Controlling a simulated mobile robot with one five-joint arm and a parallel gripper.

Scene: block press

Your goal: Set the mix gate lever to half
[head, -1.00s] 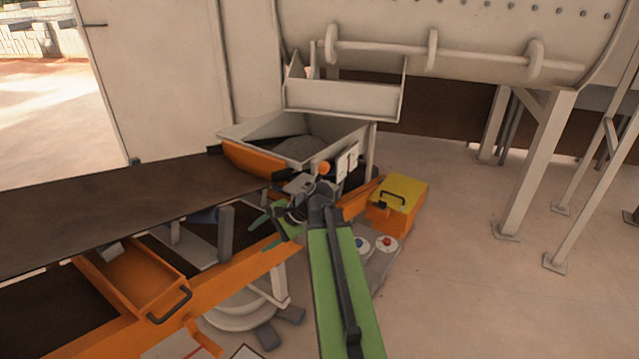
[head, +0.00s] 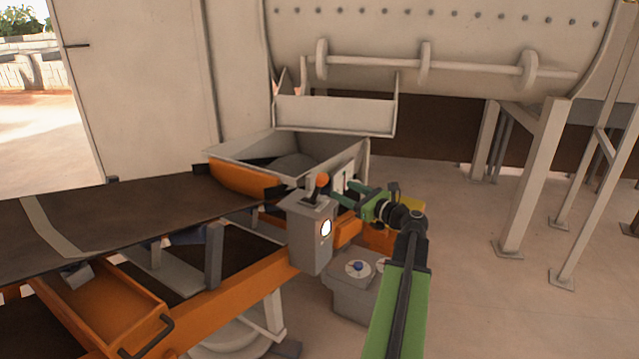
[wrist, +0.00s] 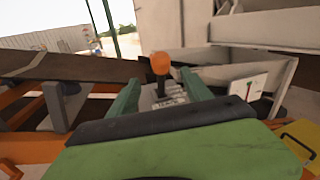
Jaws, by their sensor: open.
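The mix gate lever (head: 319,186) has an orange knob on a short dark stem. It stands on top of a grey control box (head: 309,238) with a round white dial on its side. In the wrist view the orange knob (wrist: 161,63) shows between and beyond my two green fingers. My gripper (head: 342,194) is open, to the right of the lever in the head view, with its fingers pointing left toward it. I see no contact with the knob. In the wrist view a notched plate (wrist: 165,99) lies at the lever's foot.
A hopper (head: 350,160) stands behind the lever. A dark conveyor belt (head: 120,215) runs to the left, with an orange drawer (head: 110,300) below. A grey box with a blue button (head: 357,267) sits low under my arm. Open floor (head: 460,300) lies to the right.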

